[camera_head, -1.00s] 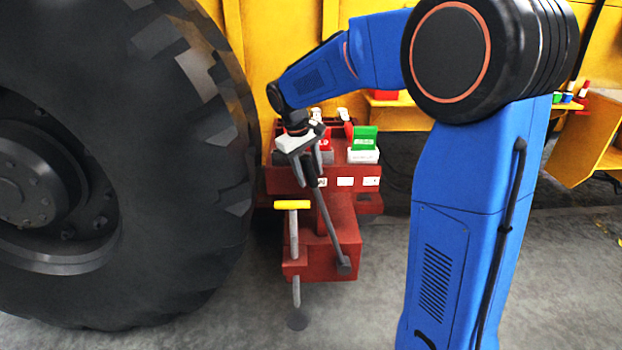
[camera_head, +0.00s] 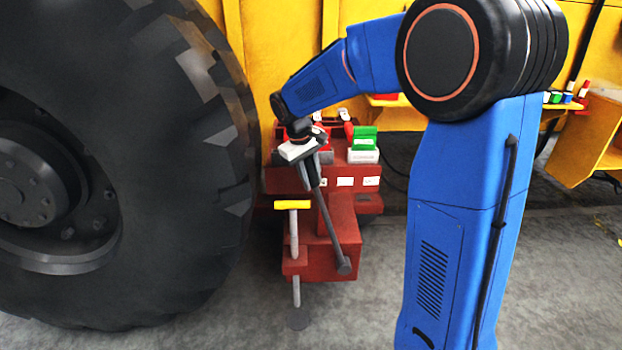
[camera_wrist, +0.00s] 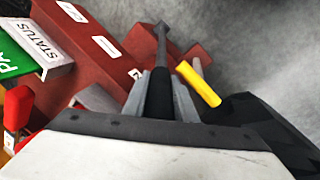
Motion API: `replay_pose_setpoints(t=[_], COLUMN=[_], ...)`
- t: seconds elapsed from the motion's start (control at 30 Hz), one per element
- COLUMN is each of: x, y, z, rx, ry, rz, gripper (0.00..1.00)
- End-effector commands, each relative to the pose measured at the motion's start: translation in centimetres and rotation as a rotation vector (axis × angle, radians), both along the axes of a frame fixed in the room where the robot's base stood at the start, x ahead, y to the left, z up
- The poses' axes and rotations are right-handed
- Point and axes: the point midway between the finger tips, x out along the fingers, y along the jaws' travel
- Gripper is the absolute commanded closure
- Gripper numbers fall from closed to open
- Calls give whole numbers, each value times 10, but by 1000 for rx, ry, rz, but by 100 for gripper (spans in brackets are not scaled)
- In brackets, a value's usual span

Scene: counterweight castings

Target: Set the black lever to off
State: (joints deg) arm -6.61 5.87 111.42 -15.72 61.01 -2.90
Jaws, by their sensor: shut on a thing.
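The black lever (camera_head: 328,225) rises from a low pivot at the front of a red stand and leans up and left. It also shows in the wrist view (camera_wrist: 161,48), with its dark grip between the fingers. My gripper (camera_head: 309,176) is shut on the upper end of the lever. Its two grey fingers (camera_wrist: 160,84) lie on either side of the grip. The red stand (camera_head: 312,262) carries several white labels on its upper front; I cannot read which one marks off. The gripper hides part of the stand's top.
A yellow T-handle (camera_head: 292,205) on a grey rod stands just left of the lever. A green and white box (camera_head: 363,148) sits on the stand's top right. A large black tyre (camera_head: 200,200) is close on the left. Grey floor is clear in front.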

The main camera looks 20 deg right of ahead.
Motion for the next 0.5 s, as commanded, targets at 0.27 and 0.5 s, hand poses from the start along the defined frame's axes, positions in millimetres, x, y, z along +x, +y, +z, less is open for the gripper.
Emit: replay_pose_setpoints(t=[0.27,0.5], x=[-6,-16], y=[-17,-50], z=[6,13], rx=[40,114], ry=[-14,-39], rz=[-4,-7], gripper=[100,100])
